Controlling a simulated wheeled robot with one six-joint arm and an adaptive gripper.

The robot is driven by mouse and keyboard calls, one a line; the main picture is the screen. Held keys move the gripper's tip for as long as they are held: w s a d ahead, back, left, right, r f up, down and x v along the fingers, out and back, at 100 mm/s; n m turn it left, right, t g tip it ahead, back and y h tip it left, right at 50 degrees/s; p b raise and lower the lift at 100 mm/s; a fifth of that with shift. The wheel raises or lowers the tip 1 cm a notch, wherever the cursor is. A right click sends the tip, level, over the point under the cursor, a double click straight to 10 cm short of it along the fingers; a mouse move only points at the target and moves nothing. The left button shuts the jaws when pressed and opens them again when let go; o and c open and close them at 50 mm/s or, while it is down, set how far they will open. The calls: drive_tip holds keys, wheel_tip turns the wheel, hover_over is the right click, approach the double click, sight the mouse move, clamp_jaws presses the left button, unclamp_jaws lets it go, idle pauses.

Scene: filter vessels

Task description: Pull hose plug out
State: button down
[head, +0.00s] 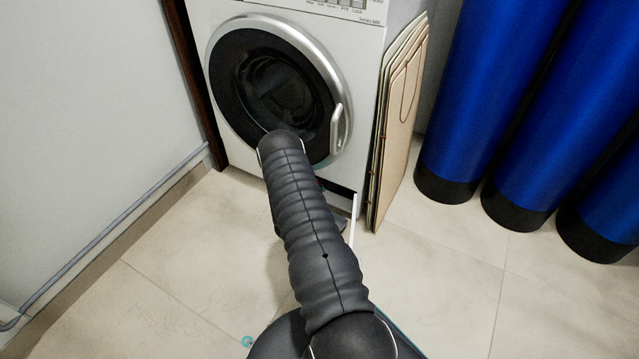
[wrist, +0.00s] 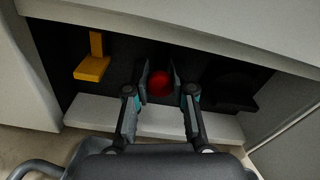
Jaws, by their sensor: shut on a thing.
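In the wrist view, a round red plug (wrist: 160,86) sits in the dark recess at the base of the washing machine. My gripper (wrist: 160,88) reaches into the recess with one finger on each side of the plug and is shut on it. The plug's far side and any hose behind it are hidden.
Left of the plug is a yellow-orange lever-like part (wrist: 93,66). A pale ledge (wrist: 160,122) lies below the recess. An open white flap (head: 354,215) shows at the machine's base. The tiled floor in front is clear.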

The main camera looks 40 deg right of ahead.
drive_tip(key=shift+v, duration=1.45)
drive_tip(key=c, duration=0.9)
unclamp_jaws()
drive_tip(key=shift+c, duration=0.2)
drive_tip(key=v, duration=1.2)
drive_tip(key=shift+f, duration=0.1)
